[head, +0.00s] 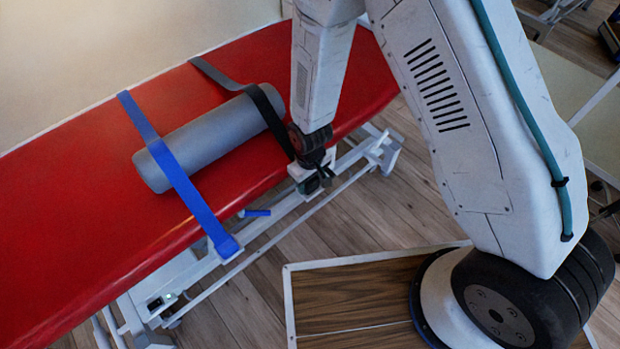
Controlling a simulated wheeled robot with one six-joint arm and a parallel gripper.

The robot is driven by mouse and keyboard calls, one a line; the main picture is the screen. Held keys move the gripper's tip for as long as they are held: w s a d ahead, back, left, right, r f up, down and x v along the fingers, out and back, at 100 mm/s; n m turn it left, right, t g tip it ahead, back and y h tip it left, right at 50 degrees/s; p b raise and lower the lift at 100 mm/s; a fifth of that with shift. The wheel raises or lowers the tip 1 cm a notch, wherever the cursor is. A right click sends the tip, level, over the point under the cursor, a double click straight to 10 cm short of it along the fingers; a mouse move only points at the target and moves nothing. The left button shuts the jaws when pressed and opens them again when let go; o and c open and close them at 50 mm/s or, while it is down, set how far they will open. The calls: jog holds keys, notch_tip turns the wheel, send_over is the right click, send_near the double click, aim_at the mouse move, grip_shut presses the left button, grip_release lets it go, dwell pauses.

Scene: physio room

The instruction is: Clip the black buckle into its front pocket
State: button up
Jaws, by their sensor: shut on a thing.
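A black strap (268,113) runs over a grey roll (208,138) on the red treatment table (70,205) and down its front edge. My gripper (318,166) is at that front edge, shut on the black buckle at the strap's end. My arm and fingers mostly hide the buckle.
A blue strap (184,187) crosses the roll, and its blue buckle (228,247) is at the front rail. A blue lever (256,213) sticks out between the straps. The white table frame (265,235) lies below the edge.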

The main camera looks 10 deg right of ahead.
jog(key=shift+s+f, duration=0.1)
jog(key=shift+f, duration=0.2)
jog(key=o, duration=1)
jog(key=shift+c, duration=0.2)
jog(key=shift+o, duration=0.7)
notch_tip(320, 180, up, 8)
jog(key=shift+r, duration=0.2)
jog(key=s+d+r+m, duration=0.2)
jog(key=s+d+r, duration=0.4)
jog(key=r, duration=0.6)
jog(key=s+d+r+m+t, duration=0.1)
jog(key=s+d+r+m, duration=0.1)
jog(key=s+d+r, duration=0.5)
jog(key=s+d+r+m, duration=0.2)
jog(key=s+d+r, duration=0.4)
jog(key=r, duration=1)
jog(key=shift+s+d+r+m, duration=0.2)
jog(key=shift+d+r+m, duration=0.2)
jog(key=shift+d, duration=0.55)
